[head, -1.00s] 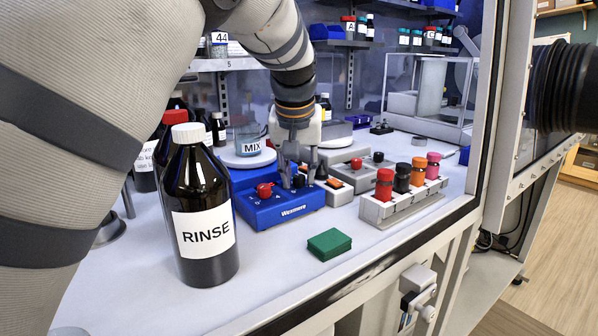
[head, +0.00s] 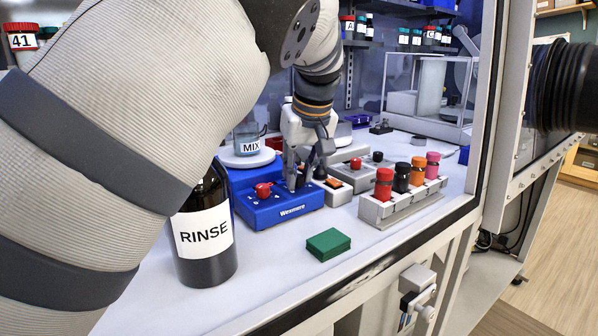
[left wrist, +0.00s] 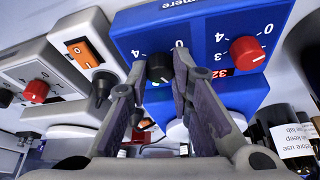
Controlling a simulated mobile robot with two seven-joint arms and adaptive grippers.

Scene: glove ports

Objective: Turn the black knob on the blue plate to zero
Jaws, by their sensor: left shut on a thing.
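The blue plate (head: 265,214) marked Wexmere stands on the bench with a red knob (head: 263,190) at its left. The black knob (left wrist: 160,68) shows in the left wrist view between my fingers, with a printed 4 and 0 near it; its pointer is not clear. In the head view my fingers largely hide it. My left gripper (head: 299,185) points down over the plate's right part and is shut on the black knob. It also shows in the left wrist view (left wrist: 160,72), with the red knob (left wrist: 246,53) beside it. My right gripper is not in view.
A RINSE bottle (head: 205,240) stands left of the plate. A grey device with an orange switch (head: 333,183) sits close on the right, then a rack (head: 400,202) of coloured-cap vials. A green block (head: 328,244) lies in front. A MIX beaker (head: 248,140) stands behind.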

